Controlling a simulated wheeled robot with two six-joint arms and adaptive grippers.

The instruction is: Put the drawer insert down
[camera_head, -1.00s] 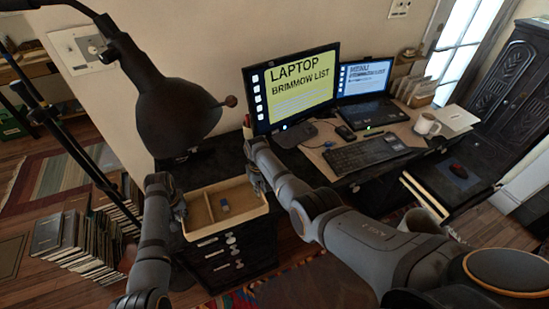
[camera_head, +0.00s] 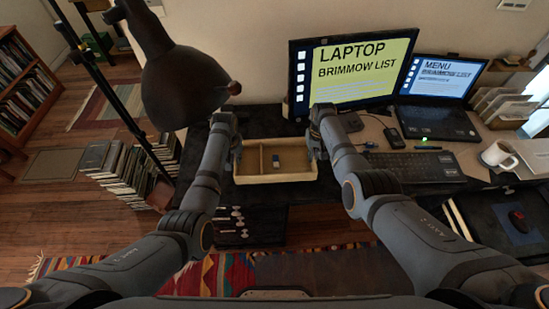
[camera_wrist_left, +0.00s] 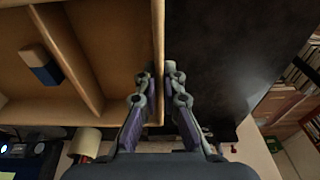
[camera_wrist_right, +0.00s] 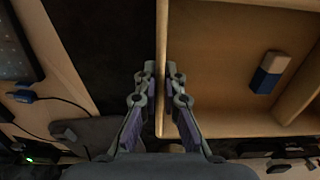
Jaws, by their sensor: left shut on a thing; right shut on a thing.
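The drawer insert (camera_head: 275,178) is a shallow, open, light-wood tray with a divider. It is over the dark desk's left part, in front of the monitor, and looks level. I cannot tell whether it touches the desk. A small blue-and-white block (camera_head: 276,160) lies inside it. My left gripper (camera_head: 237,152) is shut on its left wall, and my right gripper (camera_head: 317,148) is shut on its right wall. The left wrist view shows the wall between the left fingers (camera_wrist_left: 160,72). The right wrist view shows the opposite wall between the right fingers (camera_wrist_right: 161,72).
A black lamp (camera_head: 186,84) hangs close to my left arm. The monitor (camera_head: 352,72), keyboard (camera_head: 414,167), laptop (camera_head: 437,122) and white mug (camera_head: 498,154) stand to the right. Dark drawers (camera_head: 232,228) are below the insert. Stacked books (camera_head: 130,172) stand on the floor at left.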

